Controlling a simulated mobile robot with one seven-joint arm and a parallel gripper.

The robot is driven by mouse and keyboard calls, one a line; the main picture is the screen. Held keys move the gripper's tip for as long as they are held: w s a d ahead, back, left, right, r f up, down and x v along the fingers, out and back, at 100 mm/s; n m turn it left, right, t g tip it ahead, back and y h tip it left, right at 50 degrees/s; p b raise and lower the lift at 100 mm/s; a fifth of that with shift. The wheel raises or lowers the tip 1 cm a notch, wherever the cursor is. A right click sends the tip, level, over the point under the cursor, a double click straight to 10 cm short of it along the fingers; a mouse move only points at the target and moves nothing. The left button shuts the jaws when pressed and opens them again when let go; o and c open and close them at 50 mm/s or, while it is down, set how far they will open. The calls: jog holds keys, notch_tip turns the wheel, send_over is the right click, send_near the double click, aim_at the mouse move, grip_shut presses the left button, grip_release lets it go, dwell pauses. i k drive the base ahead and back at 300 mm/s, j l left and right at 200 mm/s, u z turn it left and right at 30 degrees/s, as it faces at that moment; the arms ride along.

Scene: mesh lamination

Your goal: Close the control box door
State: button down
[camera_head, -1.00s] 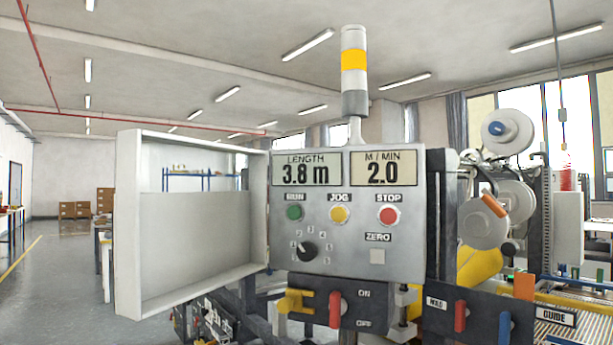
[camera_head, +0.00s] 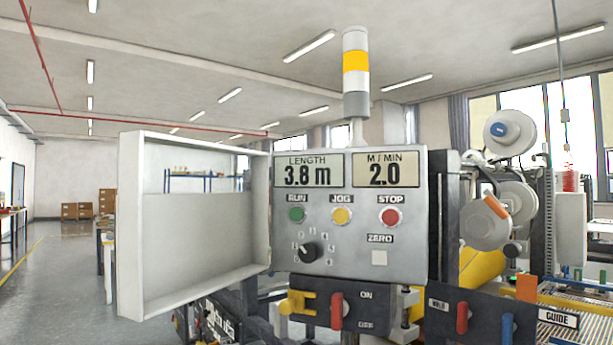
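The control box (camera_head: 349,260) stands in the middle of the head view, its face showing two displays, three coloured buttons, a black dial and a ZERO key. Its door (camera_head: 133,235) is a shallow pale frame, hinged at the box's left side and swung wide open to the left. The door's upper part looks clear and its lower part is opaque. The door is apart from the panel face, which is fully exposed. My gripper is not in view.
A signal lamp (camera_head: 356,75) rises above the box. Below it is a dark switch plate (camera_head: 368,311) with yellow and red handles. Machine rollers (camera_head: 487,222) and a GUIDE panel (camera_head: 540,325) stand to the right. Open floor (camera_head: 60,285) lies to the left.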

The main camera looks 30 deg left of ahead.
aim_at(174, 250)
jog(key=j, duration=0.7)
jog(key=k+j+z, duration=0.1)
jog(key=j, duration=0.55)
jog(key=k+j, duration=0.1)
jog(key=j, duration=0.6)
jog(key=k+j, duration=0.1)
jog(key=j, duration=0.55)
jog(key=k+j, duration=0.25)
jog(key=j, duration=0.2)
jog(key=k+j, duration=0.25)
jog(key=j, duration=0.2)
